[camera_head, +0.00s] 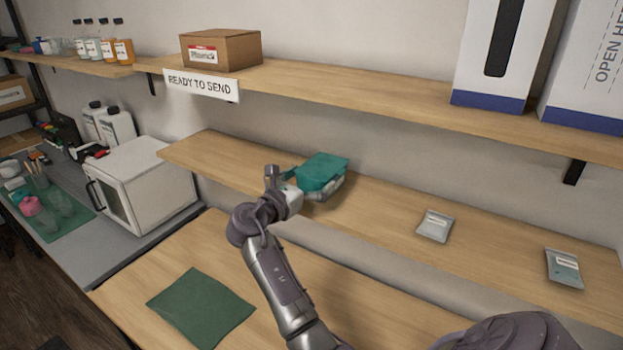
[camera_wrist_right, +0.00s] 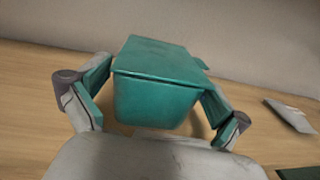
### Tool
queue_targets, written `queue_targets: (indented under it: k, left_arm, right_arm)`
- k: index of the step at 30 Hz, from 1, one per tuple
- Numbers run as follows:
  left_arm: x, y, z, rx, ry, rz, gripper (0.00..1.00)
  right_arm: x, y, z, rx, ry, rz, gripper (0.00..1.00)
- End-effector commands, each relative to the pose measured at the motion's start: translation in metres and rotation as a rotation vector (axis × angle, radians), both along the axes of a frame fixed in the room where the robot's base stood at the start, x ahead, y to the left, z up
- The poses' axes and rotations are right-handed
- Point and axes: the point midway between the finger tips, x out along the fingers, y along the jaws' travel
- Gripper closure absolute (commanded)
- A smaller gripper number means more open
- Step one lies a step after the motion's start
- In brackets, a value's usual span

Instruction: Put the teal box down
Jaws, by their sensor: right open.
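The teal box (camera_head: 321,172) rests on the lower wooden shelf (camera_head: 390,215) in the head view, right of the white oven-like unit. In the right wrist view the teal box (camera_wrist_right: 158,85) sits upright between the open fingers. My right gripper (camera_head: 312,187) is around the box at shelf height; it also shows in the right wrist view (camera_wrist_right: 155,112), with gaps between its fingers and the box sides. The box's far side is hidden. My left gripper is not in view.
Silver packets (camera_head: 435,225) and (camera_head: 564,268) lie on the same shelf to the right. A cardboard box (camera_head: 221,49) stands on the upper shelf above a "READY TO SEND" sign (camera_head: 201,84). A white oven-like unit (camera_head: 150,190) stands at left. A green mat (camera_head: 201,307) lies on the bench below.

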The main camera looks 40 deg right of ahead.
Motion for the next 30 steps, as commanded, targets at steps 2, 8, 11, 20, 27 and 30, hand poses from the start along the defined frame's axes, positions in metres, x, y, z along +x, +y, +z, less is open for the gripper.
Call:
queue_targets:
  k: [2,8,11,20,27,30]
  left_arm:
    - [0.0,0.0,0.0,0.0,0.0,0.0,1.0]
    - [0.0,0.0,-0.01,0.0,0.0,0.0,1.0]
    - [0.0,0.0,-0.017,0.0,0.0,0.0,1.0]
    - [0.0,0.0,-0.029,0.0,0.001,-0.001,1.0]
    - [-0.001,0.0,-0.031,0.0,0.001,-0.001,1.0]
    - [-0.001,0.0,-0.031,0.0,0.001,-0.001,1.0]
  right_arm:
    - [0.0,0.0,0.003,0.0,-0.002,0.0,0.0]
    - [-0.005,0.029,-0.001,0.003,-0.002,0.003,0.0]
    - [-0.009,0.051,-0.002,0.003,-0.002,0.004,0.0]
    - [-0.02,0.105,0.0,0.002,-0.002,0.002,0.0]
    - [-0.023,0.118,0.002,0.001,-0.001,-0.001,0.0]
    - [-0.023,0.118,0.002,0.0,0.0,-0.001,0.0]
